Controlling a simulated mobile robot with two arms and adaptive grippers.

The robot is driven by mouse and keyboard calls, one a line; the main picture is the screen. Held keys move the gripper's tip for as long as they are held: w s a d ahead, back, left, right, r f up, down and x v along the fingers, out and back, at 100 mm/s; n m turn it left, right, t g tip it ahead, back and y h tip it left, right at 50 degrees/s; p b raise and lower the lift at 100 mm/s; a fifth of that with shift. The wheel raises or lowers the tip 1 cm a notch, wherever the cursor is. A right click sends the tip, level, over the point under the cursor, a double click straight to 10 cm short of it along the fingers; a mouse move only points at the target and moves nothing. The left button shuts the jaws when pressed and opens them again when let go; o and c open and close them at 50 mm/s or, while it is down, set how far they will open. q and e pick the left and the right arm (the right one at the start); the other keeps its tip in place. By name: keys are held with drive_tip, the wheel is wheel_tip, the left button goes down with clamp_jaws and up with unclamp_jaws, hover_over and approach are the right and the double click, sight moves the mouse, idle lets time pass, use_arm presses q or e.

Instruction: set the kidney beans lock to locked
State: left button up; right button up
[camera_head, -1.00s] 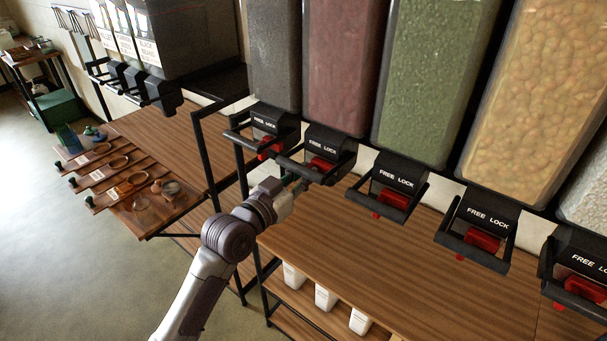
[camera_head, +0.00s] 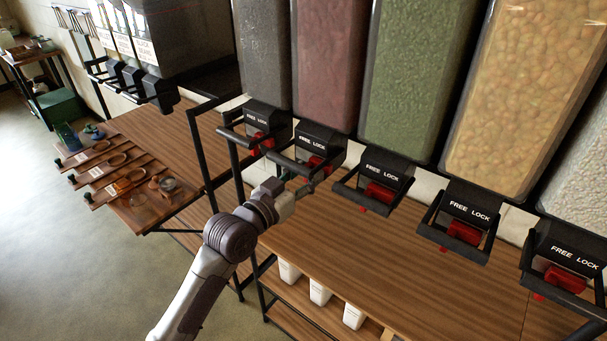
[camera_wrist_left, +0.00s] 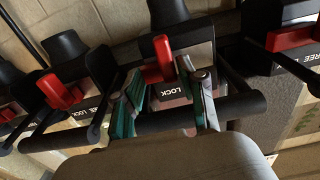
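The kidney beans bin (camera_head: 330,65) is the dark red one, second from the left in the near row in the head view. Its black dispenser carries a "FREE LOCK" label and a red lock lever (camera_head: 314,162), with a black handle bar in front. My left gripper (camera_head: 305,187) is just below and in front of this dispenser. In the left wrist view the red lever (camera_wrist_left: 163,58) stands between the fingertips of my open left gripper (camera_wrist_left: 160,72). I cannot tell whether either finger touches it. The word "LOCK" shows beside it; "FREE" is hidden. My right gripper is out of view.
Similar dispensers with red levers flank this one, under the dark bin (camera_head: 263,55) and the green bin (camera_head: 417,80). Their handle bars stick out. A wooden counter (camera_head: 390,265) lies below, with white containers (camera_head: 320,291) beneath. Air above the counter is free.

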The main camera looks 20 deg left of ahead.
use_arm(q)
drive_tip(key=v, duration=1.2)
drive_tip(key=a+f+n+g+y+b, duration=0.1)
drive_tip(key=a+f+g+y, duration=0.15)
drive_tip(key=f, duration=1.35)
drive_tip(key=a+f+n+g+y+b, duration=0.2)
drive_tip(key=a+f+g, duration=0.15)
drive_tip(key=f, duration=1.35)
drive_tip(key=s+f+g, duration=0.1)
drive_tip(key=s+f, duration=0.3)
drive_tip(key=f, duration=0.3)
drive_tip(key=s+f+g+y+b, duration=0.1)
drive_tip(key=s+f+g, duration=0.1)
drive_tip(key=s+f, duration=0.35)
drive_tip(key=s+f+g, duration=0.1)
drive_tip(key=s+f, duration=0.2)
drive_tip(key=f, duration=0.6)
drive_tip(key=s+d+f+g, duration=0.1)
drive_tip(key=s+f+g, duration=0.1)
drive_tip(key=s+f, duration=0.3)
drive_tip(key=s+d+f+m+g+b, duration=0.1)
drive_tip(key=s+f, duration=0.4)
drive_tip(key=s, duration=0.7)
drive_tip(key=s+d+f+g+b, duration=0.1)
drive_tip(key=s+f+g, duration=0.2)
drive_tip(key=s+f, duration=0.3)
drive_tip(key=s, duration=0.3)
drive_tip(key=shift+s+d+y, duration=0.2)
drive_tip(key=shift+s+y, duration=0.05)
drive_tip(key=shift+y, duration=0.1)
